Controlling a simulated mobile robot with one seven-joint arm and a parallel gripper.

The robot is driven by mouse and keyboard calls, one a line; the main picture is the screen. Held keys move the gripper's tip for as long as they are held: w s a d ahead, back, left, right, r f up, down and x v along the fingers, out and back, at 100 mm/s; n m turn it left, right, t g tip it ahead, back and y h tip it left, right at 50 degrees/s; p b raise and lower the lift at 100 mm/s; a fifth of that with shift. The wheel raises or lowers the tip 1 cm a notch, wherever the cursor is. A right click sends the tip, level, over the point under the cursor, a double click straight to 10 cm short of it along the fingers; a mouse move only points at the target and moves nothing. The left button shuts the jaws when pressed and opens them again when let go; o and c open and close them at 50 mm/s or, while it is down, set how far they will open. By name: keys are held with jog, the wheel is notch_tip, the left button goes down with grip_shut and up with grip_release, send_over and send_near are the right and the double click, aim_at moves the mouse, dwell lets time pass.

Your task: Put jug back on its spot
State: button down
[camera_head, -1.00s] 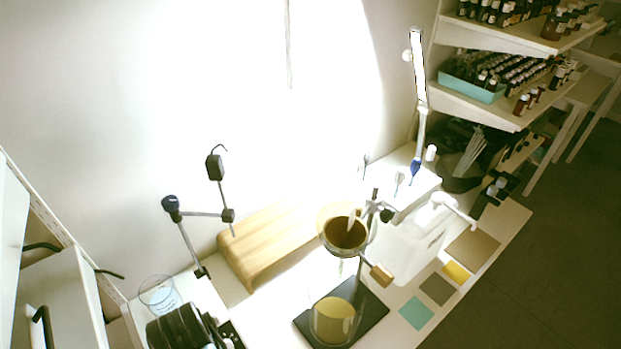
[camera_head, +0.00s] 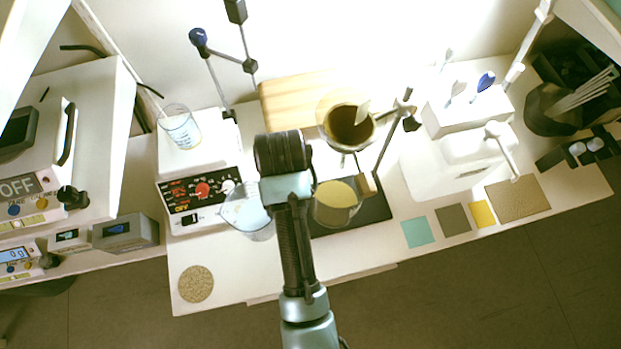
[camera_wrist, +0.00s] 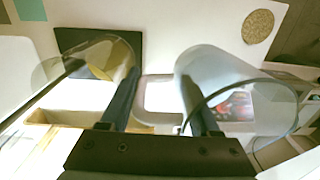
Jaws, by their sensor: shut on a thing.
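The clear glass jug (camera_head: 247,214) is just left of my gripper, in front of the white heater box. In the wrist view the jug (camera_wrist: 225,80) is at the right finger, with a pale loop between the fingers that looks like its handle. My gripper (camera_wrist: 160,85) is shut on the jug there. In the head view my wrist hides the fingertips. A round speckled cork mat (camera_head: 196,284) lies bare at the table's front left, apart from the jug; it also shows in the wrist view (camera_wrist: 258,26).
A glass vessel with yellowish contents (camera_head: 336,203) stands right of my gripper on a dark stand base (camera_head: 375,210), below a brown-filled funnel (camera_head: 349,125). A heater box (camera_head: 200,195) with a beaker (camera_head: 180,127) is behind left. The table is clear around the mat.

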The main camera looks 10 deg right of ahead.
jog(key=s+d+f, duration=0.1)
jog(key=s+f, duration=0.1)
jog(key=f, duration=0.4)
jog(key=s+d+f+b, duration=0.1)
jog(key=d+f, duration=0.1)
jog(key=f, duration=0.4)
jog(key=s+d+f+b, duration=0.1)
jog(key=s+f, duration=0.1)
jog(key=f, duration=0.4)
jog(key=shift+s+d+f, duration=0.2)
jog(key=shift+s+f, duration=0.05)
jog(key=shift+s, duration=0.05)
jog(key=shift+f, duration=0.15)
jog(key=shift+c, duration=0.6)
grip_release()
notch_tip(320, 180, up, 12)
jog(key=p, duration=0.1)
jog(key=shift+d, duration=0.2)
